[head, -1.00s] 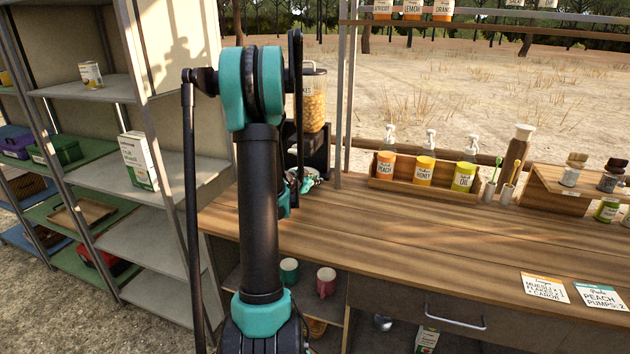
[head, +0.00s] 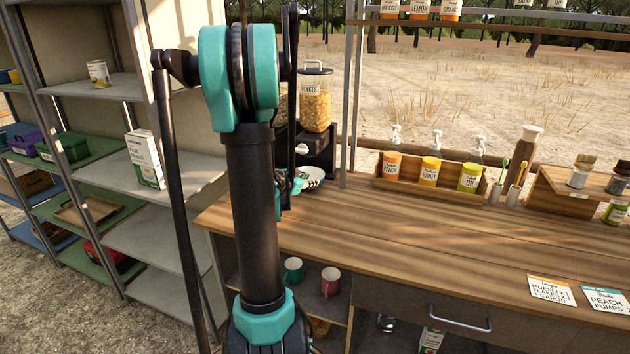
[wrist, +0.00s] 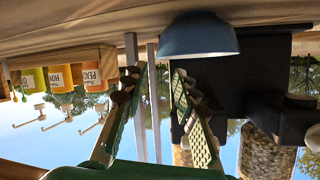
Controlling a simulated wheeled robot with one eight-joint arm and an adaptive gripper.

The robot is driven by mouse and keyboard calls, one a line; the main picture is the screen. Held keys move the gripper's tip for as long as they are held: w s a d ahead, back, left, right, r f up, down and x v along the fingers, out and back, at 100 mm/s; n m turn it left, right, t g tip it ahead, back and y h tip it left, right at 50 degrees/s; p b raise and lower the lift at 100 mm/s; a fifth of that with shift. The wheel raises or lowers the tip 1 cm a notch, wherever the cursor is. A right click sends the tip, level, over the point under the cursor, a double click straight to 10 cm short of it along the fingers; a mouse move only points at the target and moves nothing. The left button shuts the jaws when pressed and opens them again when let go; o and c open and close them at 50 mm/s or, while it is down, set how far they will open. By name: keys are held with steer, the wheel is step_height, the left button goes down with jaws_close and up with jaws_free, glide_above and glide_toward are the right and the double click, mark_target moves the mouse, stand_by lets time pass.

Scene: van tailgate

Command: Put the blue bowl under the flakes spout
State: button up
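The blue bowl (wrist: 198,37) stands upright on the counter in front of the black dispenser stand (wrist: 235,75); the wrist view is upside down. In the head view the bowl (head: 312,178) shows just right of my gripper (head: 296,185), most of which my arm hides. My gripper (wrist: 153,78) is open and empty; the bowl lies beyond the right finger's tip, outside the gap. The flakes dispenser (head: 315,105) is a clear jar of flakes on the stand. Its spout is not clear to see, so I cannot tell if the bowl is under it.
A second jar (head: 282,103) is partly hidden behind my arm. A metal post (head: 348,120) rises right of the bowl. A pump-bottle rack (head: 430,190) stands further right. The middle of the wooden counter (head: 400,245) is clear; two cards (head: 551,291) lie at right.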

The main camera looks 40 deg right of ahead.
steer(key=shift+v, duration=1.45)
stand_by(1.1)
